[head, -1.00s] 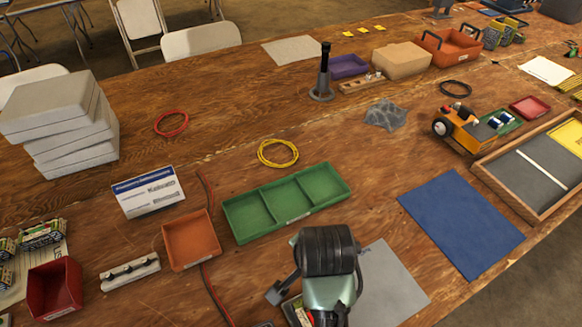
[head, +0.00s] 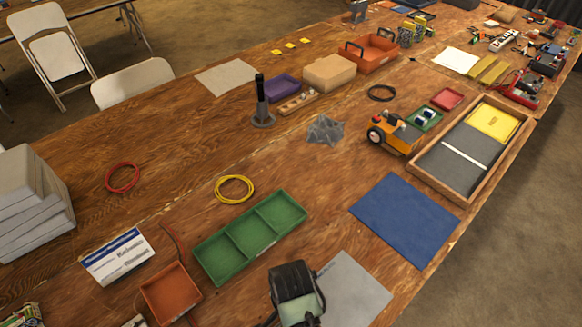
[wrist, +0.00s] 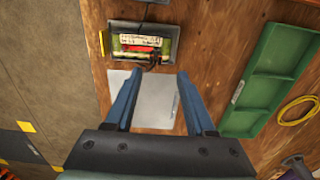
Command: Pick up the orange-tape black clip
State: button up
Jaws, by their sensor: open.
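I cannot make out the orange-tape black clip for certain in either view. In the wrist view, a dark tray (wrist: 112,54) holds a green and pale block with a red part (wrist: 138,42). Small black pieces and a dark cable lie at its right end, too blurred to name. My gripper (wrist: 157,76) is open with nothing between its blue fingers. It points over a light grey sheet (wrist: 155,100), with the dark tray beyond the fingertips. In the head view my wrist hides the fingers and the tray; the grey sheet (head: 352,290) shows beside it.
A green three-part tray (head: 250,237) and an orange tray (head: 170,294) lie to the left of my wrist. A blue mat (head: 405,219) lies to the right. A yellow cable ring (head: 234,189) lies behind the green tray.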

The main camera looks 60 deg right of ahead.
jog(key=shift+s+a+f+p, duration=0.15)
jog(key=shift+f+p, duration=0.1)
jog(key=shift+f, duration=1.3)
jog(key=shift+s+a+f+p, duration=0.15)
jog(key=shift+f+p, duration=0.05)
jog(key=shift+f, duration=1.35)
grip_shut()
